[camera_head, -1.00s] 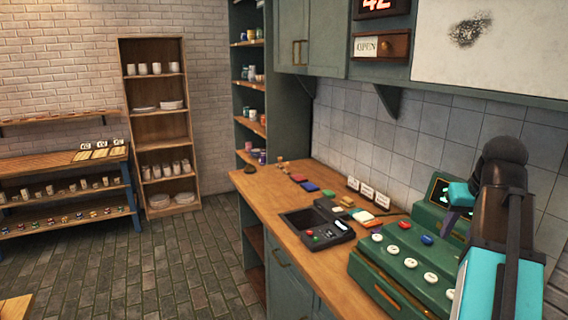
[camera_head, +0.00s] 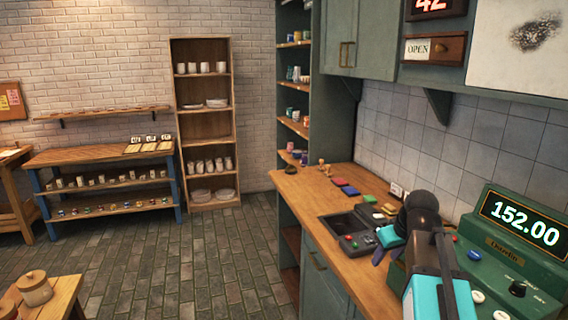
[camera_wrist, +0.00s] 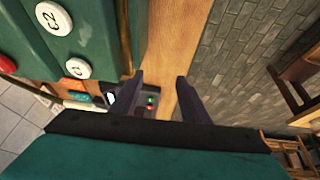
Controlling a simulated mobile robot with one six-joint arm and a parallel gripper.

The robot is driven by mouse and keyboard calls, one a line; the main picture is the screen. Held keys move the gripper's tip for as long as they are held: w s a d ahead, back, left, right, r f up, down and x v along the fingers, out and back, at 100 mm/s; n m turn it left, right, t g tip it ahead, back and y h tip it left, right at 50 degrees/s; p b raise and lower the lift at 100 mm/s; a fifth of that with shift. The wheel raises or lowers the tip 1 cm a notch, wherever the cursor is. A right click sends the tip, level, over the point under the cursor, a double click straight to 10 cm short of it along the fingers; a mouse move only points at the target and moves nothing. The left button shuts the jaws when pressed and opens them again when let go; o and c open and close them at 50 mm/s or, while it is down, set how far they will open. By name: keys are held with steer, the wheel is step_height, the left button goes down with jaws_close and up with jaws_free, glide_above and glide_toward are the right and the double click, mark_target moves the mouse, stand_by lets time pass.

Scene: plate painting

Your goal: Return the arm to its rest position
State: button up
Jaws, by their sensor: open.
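My gripper (camera_wrist: 160,92) is open and empty in the wrist view, its two dark fingers apart over the wooden counter (camera_wrist: 172,40). In the head view my arm stands at the lower right, with its dark joint and teal link in front of the counter and the cash register (camera_head: 500,240). The fingers are mostly hidden there behind my arm. The green register, its display reading 152.00, is beside my arm. Its round buttons (camera_wrist: 54,18) show close by at the upper left in the wrist view.
A black card terminal (camera_head: 352,232) and coloured pads (camera_head: 345,187) lie on the counter. Shelves with cups and plates (camera_head: 207,120) stand at the back. A blue-legged table (camera_head: 100,155) and a low table with jars (camera_head: 60,292) are at left. The brick floor (camera_head: 200,260) between is open.

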steer(key=a+f+n+g+y, duration=0.1)
steer(key=a+f+n+g, duration=0.1)
steer(key=a+f, duration=1.25)
steer(key=s+f+m+g, duration=0.15)
steer(key=s+f, duration=0.35)
steer(key=f, duration=0.5)
steer(key=s+f+g, duration=0.2)
steer(key=s+f, duration=0.3)
steer(key=f, duration=0.5)
steer(key=s+f+m+g, duration=0.1)
steer(key=s+f, duration=0.6)
steer(key=s, duration=0.3)
steer(key=s+f+m+g+h, duration=0.1)
steer(key=s+f+g, duration=0.1)
steer(key=s+f, duration=0.5)
steer(key=s+f+m+g, duration=0.1)
steer(key=s+f+g, duration=0.1)
steer(key=s+f, duration=0.5)
steer(key=s, duration=0.5)
steer(key=shift+s+d+h, duration=0.3)
steer(key=shift+d+h, duration=0.1)
